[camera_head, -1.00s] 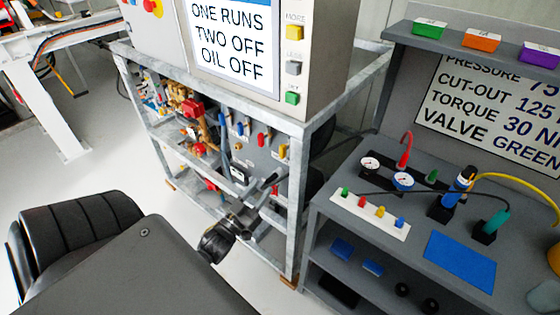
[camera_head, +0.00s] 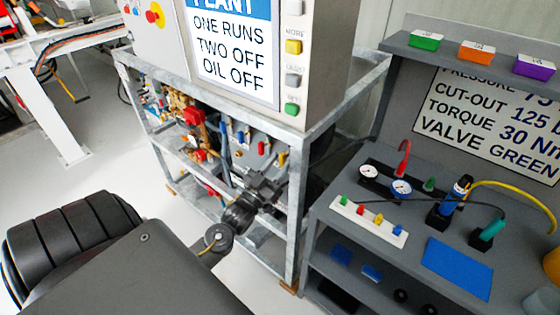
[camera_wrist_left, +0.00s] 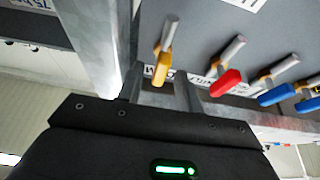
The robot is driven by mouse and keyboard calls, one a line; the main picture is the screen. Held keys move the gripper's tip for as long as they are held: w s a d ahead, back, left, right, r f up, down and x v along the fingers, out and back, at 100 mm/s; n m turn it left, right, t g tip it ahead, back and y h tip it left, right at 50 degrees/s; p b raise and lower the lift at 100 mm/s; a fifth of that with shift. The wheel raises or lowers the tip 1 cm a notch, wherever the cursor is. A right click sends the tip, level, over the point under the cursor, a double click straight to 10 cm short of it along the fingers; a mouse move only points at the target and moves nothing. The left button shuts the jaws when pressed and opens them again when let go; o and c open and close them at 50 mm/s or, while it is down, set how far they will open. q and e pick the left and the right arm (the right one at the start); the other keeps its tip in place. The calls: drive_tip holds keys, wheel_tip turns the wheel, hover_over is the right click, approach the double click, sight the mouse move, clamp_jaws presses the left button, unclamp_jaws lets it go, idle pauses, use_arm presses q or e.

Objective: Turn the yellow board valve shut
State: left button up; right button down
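The yellow board valve (camera_head: 283,157) is on the grey board inside the metal frame, at the right end of a row of coloured handles. In the left wrist view its yellow lever (camera_wrist_left: 162,68) hangs down from a metal stub, just beyond the fingers. My left gripper (camera_head: 274,183) is at the frame's front opening, just below the valve. In the left wrist view its fingers (camera_wrist_left: 159,92) stand apart, either side of the lever's line, with nothing held. I cannot tell whether they touch the lever. My right gripper is not in view.
A red lever (camera_wrist_left: 226,82) and blue levers (camera_wrist_left: 278,94) are close beside the yellow one. A galvanized post (camera_head: 297,205) stands right of my gripper. A grey bench (camera_head: 385,255) with gauges and coloured pegs is at the right. A sign (camera_head: 232,50) hangs above the frame.

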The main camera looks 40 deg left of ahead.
use_arm(q)
drive_tip(key=shift+w+r, duration=0.1)
drive_tip(key=shift+w, duration=0.2)
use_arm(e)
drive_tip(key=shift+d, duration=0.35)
use_arm(q)
drive_tip(key=shift+c, duration=0.3)
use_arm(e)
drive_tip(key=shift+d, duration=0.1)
use_arm(q)
clamp_jaws()
drive_tip(key=shift+d, duration=0.2)
drive_tip(key=shift+a, duration=0.15)
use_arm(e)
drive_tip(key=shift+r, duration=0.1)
